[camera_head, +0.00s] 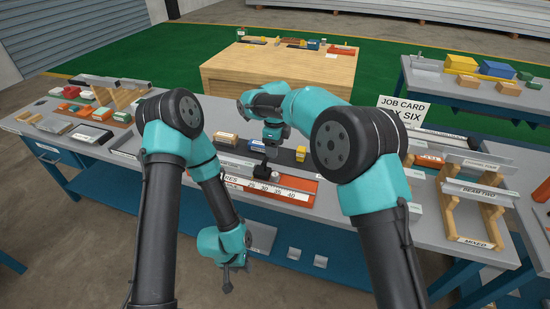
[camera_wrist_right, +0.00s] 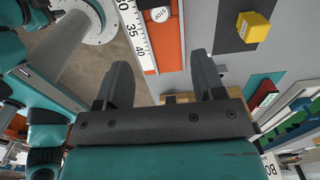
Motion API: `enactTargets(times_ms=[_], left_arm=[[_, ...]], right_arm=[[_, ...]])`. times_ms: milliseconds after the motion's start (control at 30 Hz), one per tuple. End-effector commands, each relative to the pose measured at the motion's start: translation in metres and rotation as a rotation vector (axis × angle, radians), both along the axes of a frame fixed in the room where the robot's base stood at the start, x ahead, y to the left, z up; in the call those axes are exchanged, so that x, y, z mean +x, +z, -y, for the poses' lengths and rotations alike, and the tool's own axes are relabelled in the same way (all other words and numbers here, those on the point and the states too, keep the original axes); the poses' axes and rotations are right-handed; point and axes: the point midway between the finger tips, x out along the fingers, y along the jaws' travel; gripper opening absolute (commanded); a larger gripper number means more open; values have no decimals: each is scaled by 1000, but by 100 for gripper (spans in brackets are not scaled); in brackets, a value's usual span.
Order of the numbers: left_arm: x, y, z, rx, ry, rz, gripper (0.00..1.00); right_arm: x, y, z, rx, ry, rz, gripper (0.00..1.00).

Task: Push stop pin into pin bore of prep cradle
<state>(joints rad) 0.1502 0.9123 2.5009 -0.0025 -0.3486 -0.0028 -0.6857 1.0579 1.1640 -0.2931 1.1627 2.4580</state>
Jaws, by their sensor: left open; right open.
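An orange fixture (camera_head: 290,193) with a white numbered scale lies along the front of the bench; it also shows in the right wrist view (camera_wrist_right: 170,48). A small dark piece with a white lettered top (camera_wrist_right: 160,14) sits at this fixture, possibly the stop pin. I cannot clearly make out the pin bore or which part is the prep cradle. My right gripper (camera_head: 263,163) is over the bench by the fixture; its jaws (camera_wrist_right: 160,82) are open and empty. My left gripper (camera_head: 227,287) is open, pointing down in front of the bench edge, and looks empty.
Wooden racks with grey beams (camera_head: 475,190) stand at right. A job card (camera_head: 404,109) stands behind my right arm.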

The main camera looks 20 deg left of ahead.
Motion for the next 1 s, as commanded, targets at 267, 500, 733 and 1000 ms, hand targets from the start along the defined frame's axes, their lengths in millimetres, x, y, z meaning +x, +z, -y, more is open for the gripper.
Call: enactTargets(times_ms=[267,500,733,1000], left_arm=[[0,0,0,0,0,0,43],[0,0,0,0,0,0,43],[0,0,0,0,0,0,43],[0,0,0,0,0,0,43]], right_arm=[[0,38,0,0,2,0,63],[0,43,0,0,1,0,63],[0,42,0,0,1,0,63],[0,42,0,0,1,0,63]])
